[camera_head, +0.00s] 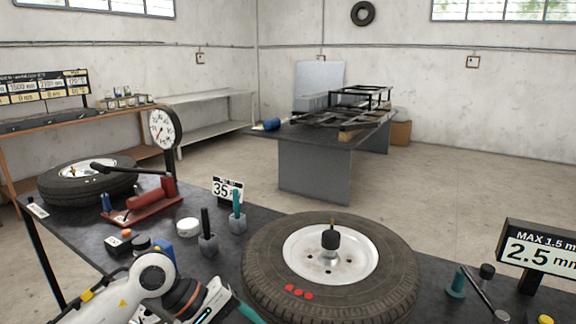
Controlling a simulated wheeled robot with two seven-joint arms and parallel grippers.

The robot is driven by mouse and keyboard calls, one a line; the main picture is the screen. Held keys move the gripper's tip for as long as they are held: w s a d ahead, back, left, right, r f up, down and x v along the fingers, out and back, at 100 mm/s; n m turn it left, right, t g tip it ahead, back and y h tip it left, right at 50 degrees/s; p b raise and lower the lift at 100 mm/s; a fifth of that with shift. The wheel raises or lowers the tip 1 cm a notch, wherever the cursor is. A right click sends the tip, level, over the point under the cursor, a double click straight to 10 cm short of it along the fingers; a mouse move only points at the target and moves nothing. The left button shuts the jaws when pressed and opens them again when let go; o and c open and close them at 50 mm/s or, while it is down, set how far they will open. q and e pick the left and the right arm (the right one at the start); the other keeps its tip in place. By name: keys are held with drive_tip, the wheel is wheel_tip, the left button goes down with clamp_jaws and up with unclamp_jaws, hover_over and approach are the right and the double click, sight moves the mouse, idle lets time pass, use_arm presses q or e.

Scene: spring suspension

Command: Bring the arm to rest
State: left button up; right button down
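My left arm comes in at the bottom left, a white link with a dark and orange ring at its wrist. The hand end of my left gripper (212,303) reaches the bottom edge, left of a tire with a white wheel (330,288) lying flat on the dark bench. A teal piece (247,312) shows just beyond the hand, against the tire's left side. I cannot tell whether the fingers hold it, as the fingertips are cut off or hidden. My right gripper is not in view.
On the bench (85,232) stand a red press-like tool (140,205), a dial gauge (165,130), another tire (60,190), teal and black tools in holders (238,215), a "35" sign (227,188) and a "2.5 mm" display (540,255). Beyond is open floor and a grey table (315,170) with a black frame.

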use_arm(q)
drive_tip(key=s+d+r+n+h, duration=0.3)
drive_tip(key=d+r+n+h, duration=0.1)
drive_tip(key=d+h, duration=0.25)
wheel_tip(320, 180, up, 8)
drive_tip(key=w+n+t+h, duration=0.1)
drive_tip(key=n+t+h, duration=0.6)
drive_tip(key=n, duration=0.6)
drive_tip(key=w+a+f+n+t+y, duration=0.2)
drive_tip(key=a+n+t+y, duration=0.4)
drive_tip(key=n, duration=0.6)
drive_tip(key=w+a+f+n+t+y, duration=0.1)
drive_tip(key=w+a+n+t+y, duration=0.15)
drive_tip(key=n+t+y, duration=0.75)
drive_tip(key=s+a+f+n+g+y, duration=0.2)
drive_tip(key=a+f+n+g+y, duration=0.4)
drive_tip(key=f+n, duration=0.55)
drive_tip(key=s+a+f+n+g, duration=0.5)
drive_tip(key=s+f+n+g, duration=0.1)
drive_tip(key=s+f+n, duration=0.4)
drive_tip(key=s+f+n+g, duration=0.5)
drive_tip(key=s+f+g, duration=0.2)
drive_tip(key=s, duration=0.6)
wheel_tip(320, 180, down, 26)
drive_tip(key=g, duration=0.1)
drive_tip(key=s+a+f+m+g, duration=0.1)
drive_tip(key=s+a+f, duration=0.1)
drive_tip(key=s+f, duration=1.4)
drive_tip(key=shift+s+g, duration=0.3)
drive_tip(key=shift+s, duration=0.05)
